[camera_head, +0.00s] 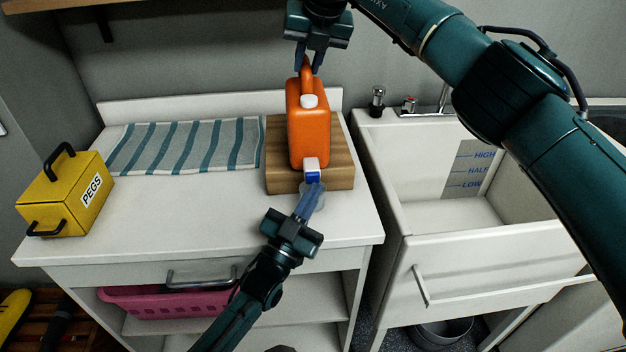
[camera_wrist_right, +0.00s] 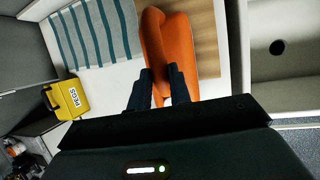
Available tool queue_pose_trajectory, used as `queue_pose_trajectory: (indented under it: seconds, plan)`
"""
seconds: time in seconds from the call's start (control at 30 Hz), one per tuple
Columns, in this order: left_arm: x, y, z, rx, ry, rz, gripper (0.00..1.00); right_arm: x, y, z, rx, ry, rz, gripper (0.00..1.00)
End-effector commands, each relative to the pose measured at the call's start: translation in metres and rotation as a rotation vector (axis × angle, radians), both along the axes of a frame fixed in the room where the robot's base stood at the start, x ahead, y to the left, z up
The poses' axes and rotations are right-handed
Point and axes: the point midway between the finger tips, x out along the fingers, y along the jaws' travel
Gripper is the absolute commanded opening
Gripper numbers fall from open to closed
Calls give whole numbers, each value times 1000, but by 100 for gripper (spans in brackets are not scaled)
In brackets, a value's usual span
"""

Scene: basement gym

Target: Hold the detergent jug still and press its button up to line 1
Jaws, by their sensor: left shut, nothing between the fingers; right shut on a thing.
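The orange detergent jug (camera_head: 309,135) lies on a wooden block (camera_head: 342,176) on the white counter, its white spout and blue button (camera_head: 313,177) at the front edge. My right gripper (camera_head: 308,68) is shut on the jug's handle from above; the jug (camera_wrist_right: 168,40) also shows in the right wrist view between the fingers (camera_wrist_right: 157,85). My left gripper (camera_head: 314,187) is shut and empty, its fingertips at the blue button; I cannot tell whether they touch it. A clear cup (camera_head: 321,198) stands below the spout, partly behind these fingers. Its lines and any liquid are not readable.
A yellow pegs box (camera_head: 62,200) and a striped towel (camera_head: 185,146) are on the counter's left. A deep sink (camera_head: 455,215) with level marks lies right, under my right arm. A pink basket (camera_head: 165,301) sits on the shelf below.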

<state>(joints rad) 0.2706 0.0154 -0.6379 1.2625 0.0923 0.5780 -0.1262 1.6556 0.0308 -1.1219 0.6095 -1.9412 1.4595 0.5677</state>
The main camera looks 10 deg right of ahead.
Motion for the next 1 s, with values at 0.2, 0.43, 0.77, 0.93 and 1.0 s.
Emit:
queue_pose_trajectory:
  seconds: [0.2, 0.43, 0.77, 0.93, 1.0]
  plan:
    - [2, 5, 18, -3, -36, 17, 0, -1, 1, 2, 4, -1, 1, 0]
    - [-2, 5, 21, -5, -40, 17, 0, 0, 1, 3, 2, -2, 2, 0]
    - [-17, 5, 20, -5, -38, 15, 0, 0, 1, 3, 2, -4, 1, 0]
    - [-34, 4, 18, -3, -33, 14, 0, 0, 1, 3, 1, -3, 1, 0]
    - [-42, 4, 17, -3, -30, 13, 0, 0, 1, 3, 1, -3, 1, 0]
